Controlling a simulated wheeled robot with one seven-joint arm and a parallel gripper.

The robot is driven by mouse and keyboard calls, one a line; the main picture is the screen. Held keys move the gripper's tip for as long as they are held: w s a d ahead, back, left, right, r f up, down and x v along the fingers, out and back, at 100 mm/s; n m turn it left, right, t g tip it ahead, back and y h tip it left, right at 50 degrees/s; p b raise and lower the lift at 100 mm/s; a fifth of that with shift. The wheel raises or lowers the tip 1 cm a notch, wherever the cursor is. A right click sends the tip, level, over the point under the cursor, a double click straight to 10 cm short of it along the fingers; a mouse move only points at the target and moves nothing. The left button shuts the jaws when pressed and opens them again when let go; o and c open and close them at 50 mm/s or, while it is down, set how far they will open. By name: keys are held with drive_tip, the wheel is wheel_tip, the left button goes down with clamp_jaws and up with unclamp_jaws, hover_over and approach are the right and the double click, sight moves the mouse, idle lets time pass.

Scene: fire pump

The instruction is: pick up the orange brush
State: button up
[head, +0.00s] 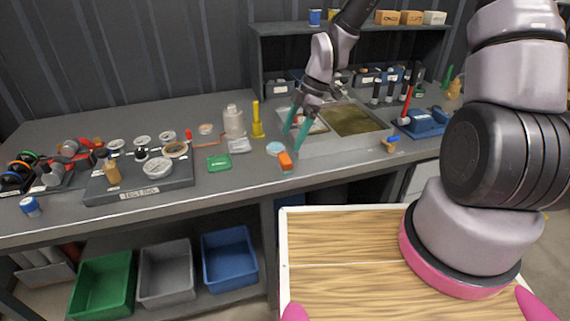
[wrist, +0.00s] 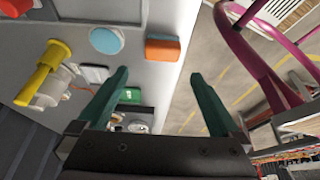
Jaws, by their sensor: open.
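The orange brush (head: 285,160) shows as a small orange block on the workbench near its front edge. Its bristles cannot be made out. In the wrist view the orange brush (wrist: 162,49) lies beyond the fingertips, roughly between them in the picture and close to the bench edge. My gripper (head: 292,143) has teal fingers spread apart, with nothing between them, above and just behind the brush. In the wrist view my gripper (wrist: 159,74) is also open, and its fingers are apart from the brush.
A pale blue disc (head: 275,148) lies beside the brush. A yellow object (head: 257,120), a clear bottle (head: 234,122) and a green box (head: 219,163) stand to the left. A grey tray (head: 345,140) is to the right. Bins sit below the bench.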

sight(285, 158)
drive_tip(key=x, duration=0.3)
drive_tip(key=shift+f, duration=0.1)
drive_tip(key=x, duration=0.5)
drive_tip(key=shift+s+d+f, duration=0.15)
drive_tip(key=shift+d+f, duration=0.1)
drive_tip(key=shift+d, duration=0.1)
drive_tip(key=c, duration=1.4)
wheel_tip(285, 158, up, 10)
drive_tip(key=shift+r, duration=0.1)
drive_tip(key=shift+c, duration=0.2)
